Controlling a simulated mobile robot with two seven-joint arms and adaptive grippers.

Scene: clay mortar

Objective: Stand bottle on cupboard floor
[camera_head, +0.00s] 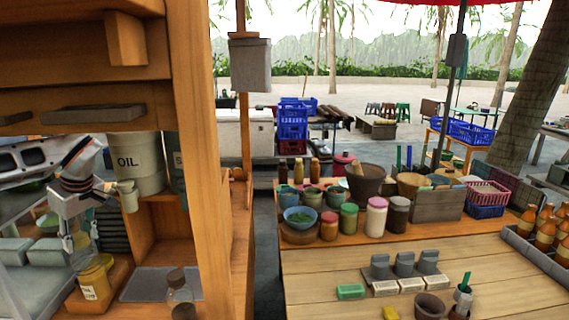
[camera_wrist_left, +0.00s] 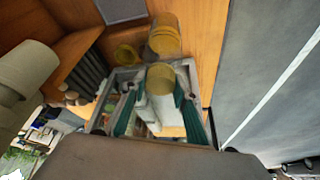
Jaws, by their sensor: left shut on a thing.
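My left gripper (camera_head: 78,240) points down inside the cupboard on the left and also shows in the left wrist view (camera_wrist_left: 155,100). It is shut on a bottle (camera_wrist_left: 160,78) with a yellow part and a pale part, seen between its green finger pads. In the head view, a yellow jar with a white label (camera_head: 93,282) shows just below the fingers; I cannot tell whether it is the held bottle. A clear bottle with a dark cap (camera_head: 180,296) stands near the cupboard's front. The cupboard floor (camera_head: 215,278) is wooden. My right gripper is out of view.
A wooden tray (camera_head: 112,292) lies under the yellow jar, beside a grey mat (camera_head: 150,284). A tub marked OIL (camera_head: 137,165) stands behind the gripper. A wooden post (camera_head: 205,150) bounds the cupboard at right. The table (camera_head: 350,265) beyond holds jars and bowls.

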